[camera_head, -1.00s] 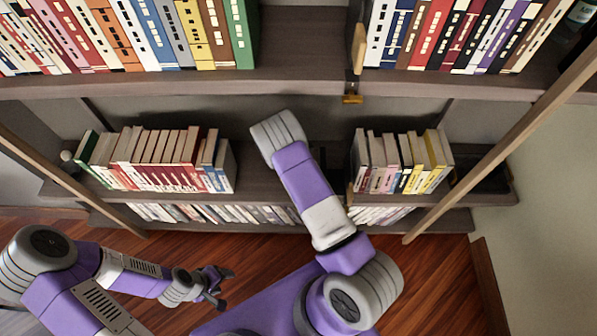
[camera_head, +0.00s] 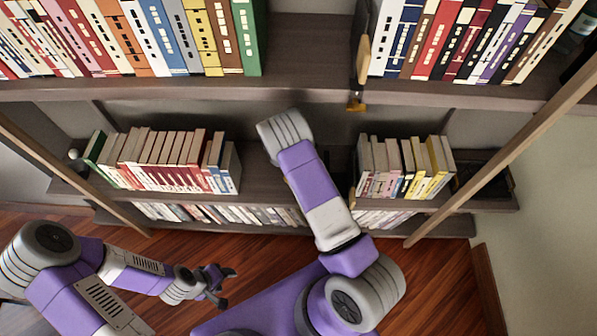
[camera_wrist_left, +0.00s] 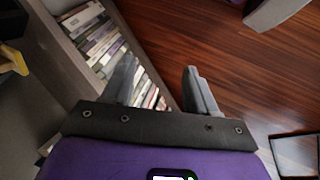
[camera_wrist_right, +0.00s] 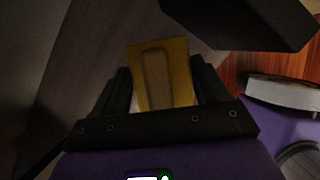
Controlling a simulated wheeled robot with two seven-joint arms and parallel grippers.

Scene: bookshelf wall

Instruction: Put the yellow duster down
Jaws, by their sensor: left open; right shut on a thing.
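The yellow duster (camera_wrist_right: 178,74), a flat yellow block with a brown oblong pad or handle on its face, is between the fingers of my right gripper (camera_wrist_right: 165,92) in the right wrist view. The gripper is shut on it. In the head view my right arm reaches up into the middle shelf gap, and its gripper and the duster are hidden there. My left gripper (camera_head: 221,284) is open and empty, low in front of the shelves. It also shows in the left wrist view (camera_wrist_left: 160,75), with its fingers apart over the floor.
Books (camera_head: 170,160) fill the middle shelf's left part; another row (camera_head: 405,167) stands at right. Between them is bare shelf (camera_head: 262,185). Large books (camera_head: 150,40) line the upper shelf, with a gap before the divider. A slanted wooden post (camera_head: 500,155) crosses the right side.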

